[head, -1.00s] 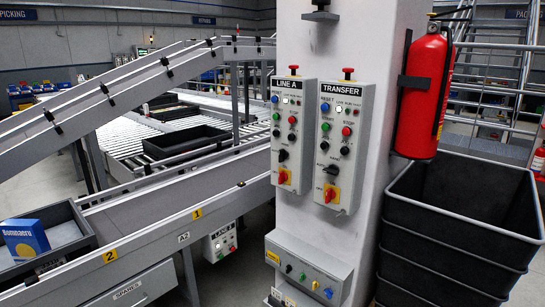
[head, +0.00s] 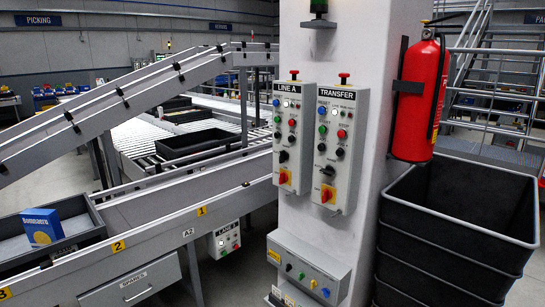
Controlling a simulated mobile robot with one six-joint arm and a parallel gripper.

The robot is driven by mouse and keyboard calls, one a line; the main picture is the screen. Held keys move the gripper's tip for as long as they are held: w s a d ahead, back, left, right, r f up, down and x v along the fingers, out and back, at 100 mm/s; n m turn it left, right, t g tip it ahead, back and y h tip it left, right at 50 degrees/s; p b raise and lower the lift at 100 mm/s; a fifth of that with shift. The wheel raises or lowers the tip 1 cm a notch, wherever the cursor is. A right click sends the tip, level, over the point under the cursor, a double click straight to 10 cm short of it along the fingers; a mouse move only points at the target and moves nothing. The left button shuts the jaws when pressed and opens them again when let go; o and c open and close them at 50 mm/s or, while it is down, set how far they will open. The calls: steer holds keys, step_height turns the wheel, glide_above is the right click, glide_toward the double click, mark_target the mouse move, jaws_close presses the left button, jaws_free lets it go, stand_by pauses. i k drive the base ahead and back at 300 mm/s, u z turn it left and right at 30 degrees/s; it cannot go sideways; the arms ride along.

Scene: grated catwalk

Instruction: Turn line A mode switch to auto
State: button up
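The LINE A panel (head: 306,150) is a grey box on the left part of the white column's face. It has a red mushroom button on top, blue, green, red and black buttons, and a small white indicator. Below these is a black selector knob (head: 283,156), which looks like the mode switch; its lettering and exact pointing direction are too small to read. A red rotary handle on a yellow plate (head: 283,177) sits at the bottom. My gripper is not in view.
The similar TRANSFER panel (head: 348,180) is directly right of LINE A. A lower button box (head: 300,262) juts from the column. A fire extinguisher (head: 419,100) and stacked black bins (head: 440,235) stand right. Conveyors and a LANE 1 box (head: 224,240) are left.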

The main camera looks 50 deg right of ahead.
mark_target(284, 155)
steer(key=z, duration=0.1)
steer(key=i, duration=0.95)
steer(key=u, duration=0.05)
